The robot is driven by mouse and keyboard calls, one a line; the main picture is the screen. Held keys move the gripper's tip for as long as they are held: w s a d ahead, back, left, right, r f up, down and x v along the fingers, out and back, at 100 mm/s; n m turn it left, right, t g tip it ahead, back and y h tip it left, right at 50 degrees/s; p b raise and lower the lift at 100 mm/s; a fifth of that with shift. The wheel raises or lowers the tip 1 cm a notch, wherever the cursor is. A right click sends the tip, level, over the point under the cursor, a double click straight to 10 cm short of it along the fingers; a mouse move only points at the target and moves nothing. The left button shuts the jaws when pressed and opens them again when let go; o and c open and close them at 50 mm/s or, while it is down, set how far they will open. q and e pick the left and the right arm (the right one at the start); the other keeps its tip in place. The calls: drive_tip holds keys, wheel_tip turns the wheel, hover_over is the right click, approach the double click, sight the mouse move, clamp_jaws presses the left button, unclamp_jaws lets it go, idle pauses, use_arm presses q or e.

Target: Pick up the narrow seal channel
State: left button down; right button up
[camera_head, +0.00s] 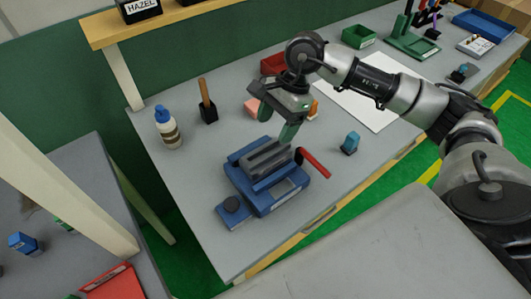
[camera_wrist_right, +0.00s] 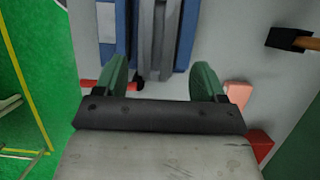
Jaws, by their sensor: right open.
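A grey ribbed channel piece (camera_head: 264,158), which looks like the narrow seal channel, lies on a blue fixture (camera_head: 268,204) on the grey table. The right wrist view shows its near end (camera_wrist_right: 158,45), long and grooved, between blue sides (camera_wrist_right: 188,35). My right gripper (camera_head: 277,122) is open above the far end of the channel. In the right wrist view its green fingers (camera_wrist_right: 160,78) stand apart, one on each side of the channel's line, with nothing between them gripped. I cannot tell the exact height gap. My left gripper is not in view.
A red-handled tool (camera_head: 315,163) lies right beside the fixture. A blue-capped bottle (camera_head: 167,128), a block with a wooden handle (camera_head: 208,105) and a small blue item (camera_head: 350,143) stand around it. A white sheet (camera_head: 370,100) lies behind my right arm.

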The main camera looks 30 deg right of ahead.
sight(268, 146)
drive_tip(key=p+x, duration=0.2)
drive_tip(key=x, duration=0.4)
drive_tip(key=shift+s, duration=0.2)
drive_tip(key=shift+f+b, duration=0.3)
drive_tip(key=shift+b, duration=0.15)
idle(0.5)
drive_tip(key=c, duration=0.7)
drive_tip(key=shift+r, duration=0.1)
